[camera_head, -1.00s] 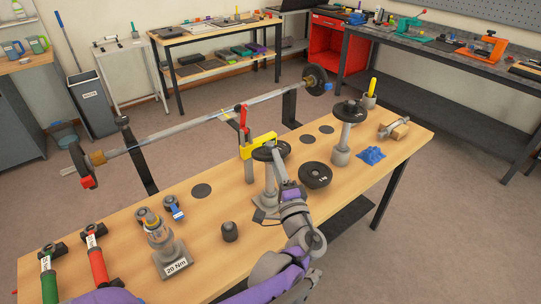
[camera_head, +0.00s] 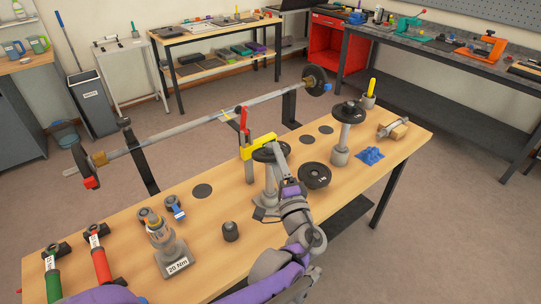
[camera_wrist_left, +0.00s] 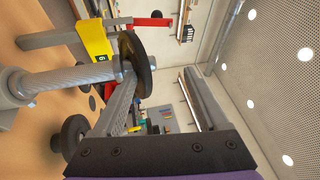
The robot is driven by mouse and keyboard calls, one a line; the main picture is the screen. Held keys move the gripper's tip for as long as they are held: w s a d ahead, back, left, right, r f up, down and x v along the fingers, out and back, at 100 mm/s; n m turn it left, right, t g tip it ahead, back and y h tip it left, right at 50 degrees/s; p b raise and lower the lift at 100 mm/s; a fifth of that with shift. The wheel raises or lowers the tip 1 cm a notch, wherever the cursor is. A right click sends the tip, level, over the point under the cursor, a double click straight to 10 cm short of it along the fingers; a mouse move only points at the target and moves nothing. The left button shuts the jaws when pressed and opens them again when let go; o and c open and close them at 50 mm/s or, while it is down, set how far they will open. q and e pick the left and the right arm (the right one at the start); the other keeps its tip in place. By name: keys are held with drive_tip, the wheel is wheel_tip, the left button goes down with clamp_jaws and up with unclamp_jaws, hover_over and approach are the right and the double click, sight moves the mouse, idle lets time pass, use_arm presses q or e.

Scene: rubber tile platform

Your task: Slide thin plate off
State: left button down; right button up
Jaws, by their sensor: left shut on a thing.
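A thin black plate (camera_head: 266,154) sits at the top of an upright grey post (camera_head: 270,183) in the middle of the bench. In the left wrist view the plate (camera_wrist_left: 137,62) stands at the end of the knurled post (camera_wrist_left: 62,80). My left gripper (camera_head: 282,162) reaches up from the front to the plate's near right edge and is shut on it. The exact contact is partly hidden by the gripper. My right gripper is not in view.
A thick black disc (camera_head: 315,175) lies right of the post. A second post with a black plate (camera_head: 348,110) stands farther right, near a blue crumpled cloth (camera_head: 370,156). A barbell (camera_head: 200,122) runs behind. A torque stand (camera_head: 165,243) and small weight (camera_head: 230,231) are left.

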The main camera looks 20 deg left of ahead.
use_arm(q)
wheel_tip(320, 180, up, 2)
drive_tip(key=shift+w+a+r, duration=0.1)
drive_tip(key=shift+w, duration=0.05)
unclamp_jaws()
drive_tip(key=f+v, duration=0.1)
drive_tip(key=v, duration=1)
drive_tip(key=shift+b, duration=0.3)
drive_tip(key=shift+f, duration=0.2)
